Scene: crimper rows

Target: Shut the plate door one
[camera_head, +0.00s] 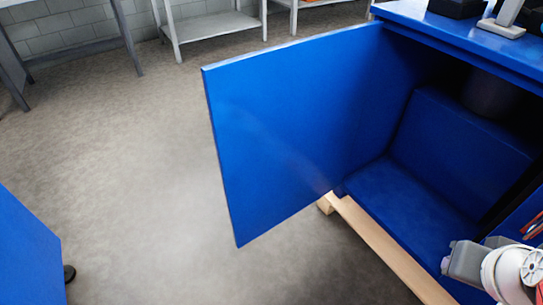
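A blue plate door (290,120) stands wide open, swung out to the left from a blue cabinet (460,140). The cabinet's inside shows, with a dark cylinder (490,95) at the back. At the lower right part of my arm shows, a white and grey piece ending in a grey block. My gripper's fingers cannot be made out, so I cannot tell whether it is open or shut. The arm piece is in front of the cabinet's lower right, well apart from the door's free edge.
A wooden beam (385,245) runs under the cabinet front. Another blue panel (25,255) with a dark wheel (69,273) stands at the lower left. White tables (210,27) stand at the back. The grey floor (110,140) left of the door is clear.

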